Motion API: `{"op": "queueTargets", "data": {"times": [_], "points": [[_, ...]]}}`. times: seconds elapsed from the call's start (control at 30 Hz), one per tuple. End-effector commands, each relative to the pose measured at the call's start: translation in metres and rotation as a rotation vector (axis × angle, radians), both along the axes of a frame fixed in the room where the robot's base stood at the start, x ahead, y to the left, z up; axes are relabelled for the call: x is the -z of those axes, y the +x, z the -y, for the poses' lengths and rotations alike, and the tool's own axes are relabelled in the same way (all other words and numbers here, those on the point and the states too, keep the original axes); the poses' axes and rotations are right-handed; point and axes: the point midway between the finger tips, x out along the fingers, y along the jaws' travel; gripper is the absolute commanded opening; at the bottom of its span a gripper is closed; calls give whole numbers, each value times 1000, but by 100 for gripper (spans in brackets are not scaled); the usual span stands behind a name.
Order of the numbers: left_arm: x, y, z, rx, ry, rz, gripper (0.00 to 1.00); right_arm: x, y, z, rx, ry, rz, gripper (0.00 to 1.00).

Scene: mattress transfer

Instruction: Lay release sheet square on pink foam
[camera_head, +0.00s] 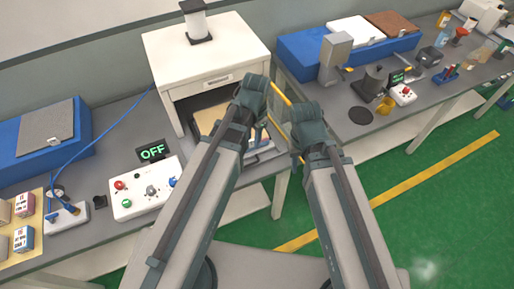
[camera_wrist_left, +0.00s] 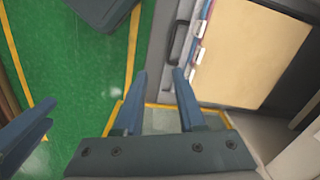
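A flat tan sheet (camera_wrist_left: 245,50) lies on a tray in the open front of a white press (camera_head: 205,60). It also shows in the head view (camera_head: 210,117), partly hidden by my left arm.
A control box (camera_head: 147,188) with an OFF display stands left of the press. A grey sheet (camera_head: 45,125) lies on a blue block at far left. White and brown sheets (camera_head: 392,23) lie on blue blocks on the right bench. Green floor is free at the right.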

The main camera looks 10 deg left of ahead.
Motion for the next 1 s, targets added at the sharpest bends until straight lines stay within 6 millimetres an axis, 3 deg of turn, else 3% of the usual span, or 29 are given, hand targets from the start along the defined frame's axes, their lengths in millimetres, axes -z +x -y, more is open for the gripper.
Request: {"op": "queueTargets", "data": {"times": [0.03, 0.1, 0.3, 0.73, 0.87, 1.0], "points": [[0, -24, 12, -56, 13, -1, 39, 0, 0, 0, 0, 0, 0, 39], [0, -43, 24, -149, 30, 3, 39, 0, 0, 0, 0, 0, 0, 39], [-1, -76, 42, -321, 62, 17, 39, 0, 0, 0, 0, 0, 0, 39], [2, -78, 45, -354, 66, 19, 39, 3, 0, 0, 0, 0, 0, 39], [18, -78, 44, -353, 67, 20, 39, 19, 0, 0, -2, 0, 0, 39], [49, -78, 44, -349, 67, 19, 39, 50, 0, 0, -5, -1, 0, 39]]}}
